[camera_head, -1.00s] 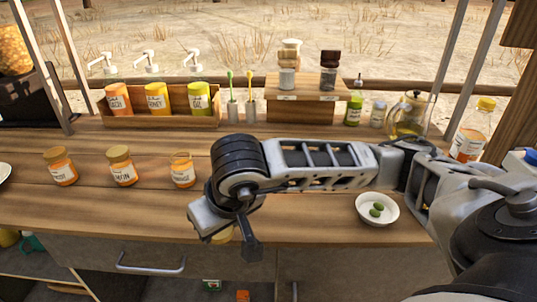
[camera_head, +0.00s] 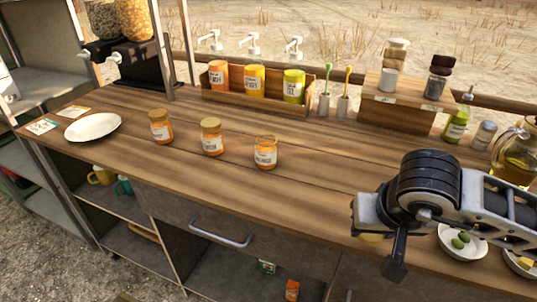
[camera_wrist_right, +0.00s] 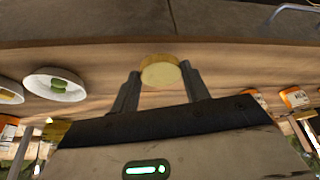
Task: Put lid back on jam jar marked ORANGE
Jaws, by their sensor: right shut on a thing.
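Three orange jam jars stand in a row on the wooden counter. The left jar (camera_head: 161,128) and the middle jar (camera_head: 211,138) have gold lids on. The right jar (camera_head: 265,153) is open, with a bare glass rim. Their label words are too small to read surely. My right gripper (camera_wrist_right: 159,78) is shut on a round gold lid (camera_wrist_right: 161,72), held flat between both fingertips. In the head view the lid (camera_head: 370,239) shows partly under the gripper, near the counter's front edge, right of and nearer than the open jar. My left gripper is not in view.
A white plate (camera_head: 93,127) lies at left. A bowl of olives (camera_head: 463,241) sits near my right arm. Counter between the open jar and gripper is clear.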

